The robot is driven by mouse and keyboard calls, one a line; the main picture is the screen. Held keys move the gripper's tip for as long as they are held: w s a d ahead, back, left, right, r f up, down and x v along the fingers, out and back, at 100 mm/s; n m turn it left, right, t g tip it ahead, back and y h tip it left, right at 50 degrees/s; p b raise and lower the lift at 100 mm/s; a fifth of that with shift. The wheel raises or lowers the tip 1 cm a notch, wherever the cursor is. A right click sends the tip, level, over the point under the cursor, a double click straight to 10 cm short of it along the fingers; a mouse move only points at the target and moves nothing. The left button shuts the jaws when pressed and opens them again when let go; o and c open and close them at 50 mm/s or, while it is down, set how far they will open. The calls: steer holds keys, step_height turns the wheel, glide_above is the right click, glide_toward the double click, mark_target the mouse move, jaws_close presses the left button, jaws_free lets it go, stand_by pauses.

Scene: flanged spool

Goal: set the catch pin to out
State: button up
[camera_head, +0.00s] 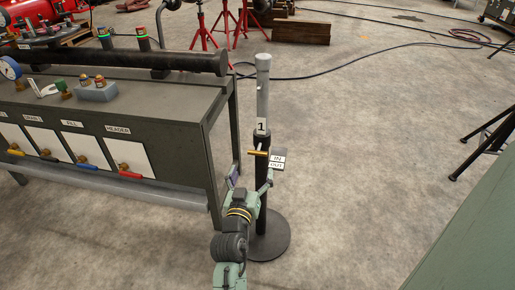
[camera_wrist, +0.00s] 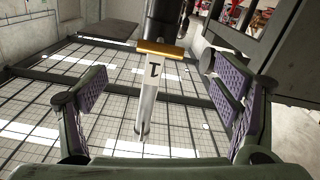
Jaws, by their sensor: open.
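The catch pin is a short brass bar (camera_head: 257,152) set crosswise on a dark upright post (camera_head: 262,195). It sits below a tag marked 1 and beside a small plate (camera_head: 277,161) reading IN above OUT. In the wrist view the brass bar (camera_wrist: 161,48) lies across the post beyond my fingers, roughly midway between them left to right. The numbered tag (camera_wrist: 152,69) appears upside down there. My gripper (camera_head: 250,180) is open just below the bar's height, its fingers to either side of the post in the picture. In the wrist view its padded fingers (camera_wrist: 162,95) are wide apart with nothing gripped.
A grey bench (camera_head: 180,115) with coloured valve handles and a black pipe on top stands close at the left. The post has a round base (camera_head: 268,242) on the floor. A green surface (camera_head: 480,230) fills the lower right. Floor right of the post is clear.

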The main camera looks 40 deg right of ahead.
mark_target(258, 150)
steer(key=p+x, duration=0.1)
steer(key=x, duration=0.9)
steer(key=shift+w+r, duration=0.1)
steer(key=shift+w, duration=0.15)
